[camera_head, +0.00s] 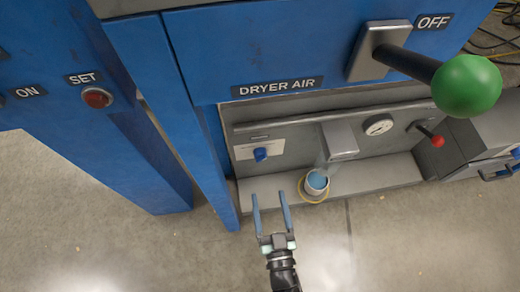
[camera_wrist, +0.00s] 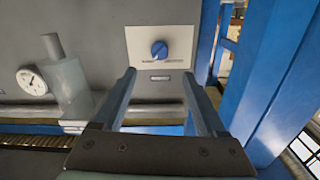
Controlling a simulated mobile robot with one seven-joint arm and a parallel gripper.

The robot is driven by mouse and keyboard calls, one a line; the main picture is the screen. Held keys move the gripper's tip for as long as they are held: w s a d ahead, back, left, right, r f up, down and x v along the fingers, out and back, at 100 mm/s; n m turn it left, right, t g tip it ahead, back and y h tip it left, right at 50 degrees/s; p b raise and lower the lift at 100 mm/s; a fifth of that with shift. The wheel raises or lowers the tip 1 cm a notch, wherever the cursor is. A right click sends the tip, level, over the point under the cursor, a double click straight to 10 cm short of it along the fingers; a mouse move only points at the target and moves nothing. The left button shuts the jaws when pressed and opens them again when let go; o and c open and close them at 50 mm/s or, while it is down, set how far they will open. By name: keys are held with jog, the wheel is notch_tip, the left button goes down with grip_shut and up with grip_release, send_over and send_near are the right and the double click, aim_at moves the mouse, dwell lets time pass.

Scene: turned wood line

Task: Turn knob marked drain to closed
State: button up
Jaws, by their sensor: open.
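A small blue knob (camera_head: 261,154) sits on a white plate (camera_head: 243,152) on the grey back panel of the blue machine. In the wrist view the knob (camera_wrist: 159,49) is round, with printing on the plate (camera_wrist: 137,35) beside it too small to read. My gripper (camera_head: 270,196) is open and empty, in front of and below the knob in the head view. In the wrist view my gripper (camera_wrist: 159,75) has its two fingers either side of the knob's line, apart from it.
A blue-filled cup (camera_head: 316,183) stands under a grey spout (camera_head: 339,140), right of my gripper. A gauge (camera_head: 379,125) and a red-tipped lever (camera_head: 437,141) are farther right. A green-balled lever (camera_head: 467,85) juts out above. A blue post (camera_head: 207,120) stands close on the left.

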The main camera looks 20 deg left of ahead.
aim_at(261, 161)
jog(key=b+x, duration=0.5)
jog(key=x, duration=0.5)
jog(key=shift+w+a+f, duration=0.15)
jog(key=shift+w+a, duration=0.35)
jog(key=shift+w, duration=0.15)
grip_shut()
